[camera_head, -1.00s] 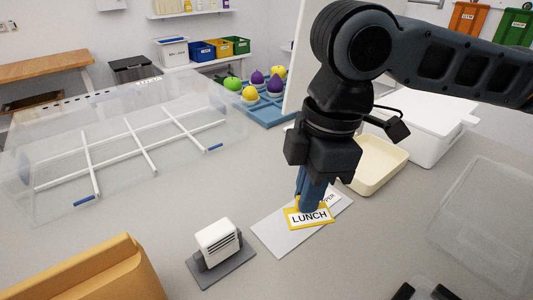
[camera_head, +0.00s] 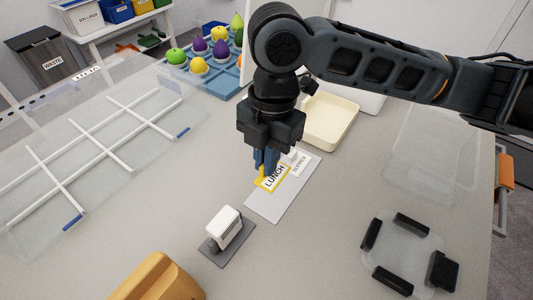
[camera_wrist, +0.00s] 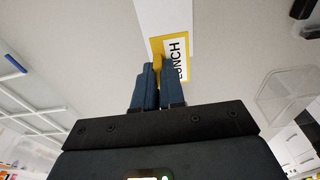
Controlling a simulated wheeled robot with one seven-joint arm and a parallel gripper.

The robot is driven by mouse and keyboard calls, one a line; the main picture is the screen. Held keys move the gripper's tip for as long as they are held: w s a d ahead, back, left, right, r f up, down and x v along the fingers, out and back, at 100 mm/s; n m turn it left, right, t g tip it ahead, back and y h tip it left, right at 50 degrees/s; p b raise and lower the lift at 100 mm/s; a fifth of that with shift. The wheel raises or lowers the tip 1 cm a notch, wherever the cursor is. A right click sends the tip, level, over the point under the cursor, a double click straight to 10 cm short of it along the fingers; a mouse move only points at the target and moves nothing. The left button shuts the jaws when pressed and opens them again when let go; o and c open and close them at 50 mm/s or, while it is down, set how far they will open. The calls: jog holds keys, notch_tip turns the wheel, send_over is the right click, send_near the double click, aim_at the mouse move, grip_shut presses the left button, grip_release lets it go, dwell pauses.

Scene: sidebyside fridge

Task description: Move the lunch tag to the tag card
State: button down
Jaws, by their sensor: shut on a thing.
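The lunch tag (camera_head: 275,176), white with a yellow border and the word LUNCH, is over the pale grey tag card (camera_head: 275,208). My gripper (camera_head: 265,172) is shut on the tag's yellow edge, pointing down. In the wrist view the blue fingers (camera_wrist: 154,80) meet at the lunch tag (camera_wrist: 176,58), and the tag card (camera_wrist: 172,17) shows behind it. I cannot tell whether the tag touches the card. A white tag reading SUPPER (camera_head: 300,163) lies at the card's far end, partly hidden by the gripper.
A small white device (camera_head: 225,227) on a grey base stands left of the card. A cream tray (camera_head: 330,122) is behind it. A clear divided container (camera_head: 75,170) is at left, a blue tray of fruit (camera_head: 215,75) at the back, and a clear lid with black clips (camera_head: 400,250) at front right.

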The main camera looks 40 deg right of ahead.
jog(key=b, duration=0.5)
send_over(265, 194)
jog(key=shift+d+f, duration=0.15)
jog(key=shift+f, duration=1.3)
jog(key=shift+d+f, duration=0.1)
jog(key=shift+f, duration=1.35)
jog(key=shift+f, duration=0.75)
jog(key=c, duration=1.1)
grip_release()
jog(key=shift+c, duration=0.2)
jog(key=shift+w+d+r+p, duration=0.1)
jog(key=shift+d+r, duration=0.05)
jog(key=shift+r, duration=1.15)
jog(key=shift+w+d+r+p, duration=0.1)
jog(key=shift+d+r, duration=0.05)
jog(key=shift+r, duration=1.1)
jog(key=shift+d+r+p, duration=0.1)
jog(key=shift+d+r, duration=0.05)
jog(key=shift+r, duration=1.15)
